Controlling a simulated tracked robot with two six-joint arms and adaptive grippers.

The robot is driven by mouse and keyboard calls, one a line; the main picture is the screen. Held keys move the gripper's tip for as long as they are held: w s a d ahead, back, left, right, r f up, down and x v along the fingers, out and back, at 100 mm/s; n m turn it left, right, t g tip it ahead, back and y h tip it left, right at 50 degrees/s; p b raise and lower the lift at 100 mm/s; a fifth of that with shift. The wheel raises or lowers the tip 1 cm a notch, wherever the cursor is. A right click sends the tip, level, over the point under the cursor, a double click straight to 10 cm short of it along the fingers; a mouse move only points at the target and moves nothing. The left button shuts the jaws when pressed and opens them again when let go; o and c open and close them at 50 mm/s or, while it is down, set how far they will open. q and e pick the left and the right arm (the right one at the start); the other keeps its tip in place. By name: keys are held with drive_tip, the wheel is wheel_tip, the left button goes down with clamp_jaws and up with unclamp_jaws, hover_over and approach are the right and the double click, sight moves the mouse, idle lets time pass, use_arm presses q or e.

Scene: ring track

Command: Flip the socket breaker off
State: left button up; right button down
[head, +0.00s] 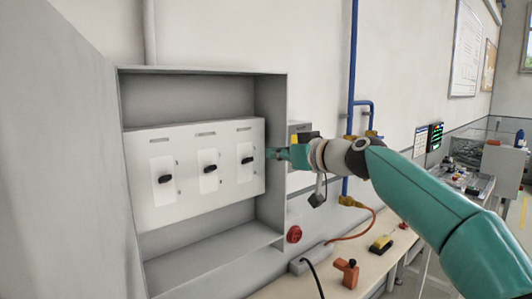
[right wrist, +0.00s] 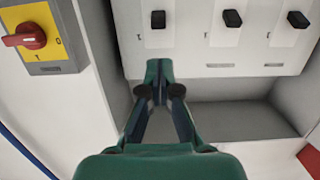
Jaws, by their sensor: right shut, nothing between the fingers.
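A white breaker panel (head: 190,205) with three breakers sits in an open grey cabinet. Each breaker has a black toggle: left (head: 165,179), middle (head: 210,169) and right (head: 247,160). The labels above them are too small to read, so I cannot tell which is the socket breaker or how each toggle is set. My right gripper (head: 273,154) is shut and empty beside the panel's right edge. In the right wrist view, which looks upside down, the closed fingertips (right wrist: 158,68) are near the panel edge, apart from the closest toggle (right wrist: 158,19). My left gripper is out of view.
A yellow switch plate with a red rotary knob (right wrist: 28,36) is on a grey box beside the cabinet. The cabinet's right side wall (head: 270,105) stands close to my right gripper. A bench (head: 375,263) below holds an orange tool (head: 346,272) and cables.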

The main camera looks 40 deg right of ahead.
sight(244, 152)
drive_tip(key=w+p, duration=0.1)
drive_tip(key=w, duration=0.1)
drive_tip(key=w+p, duration=0.1)
drive_tip(key=w, duration=0.2)
drive_tip(key=w+f+p, duration=0.1)
drive_tip(key=w, duration=0.2)
drive_tip(key=shift+a+p, duration=0.3)
drive_tip(key=shift+a, duration=0.05)
drive_tip(key=shift+w+f, duration=0.2)
drive_tip(key=shift+w, duration=0.25)
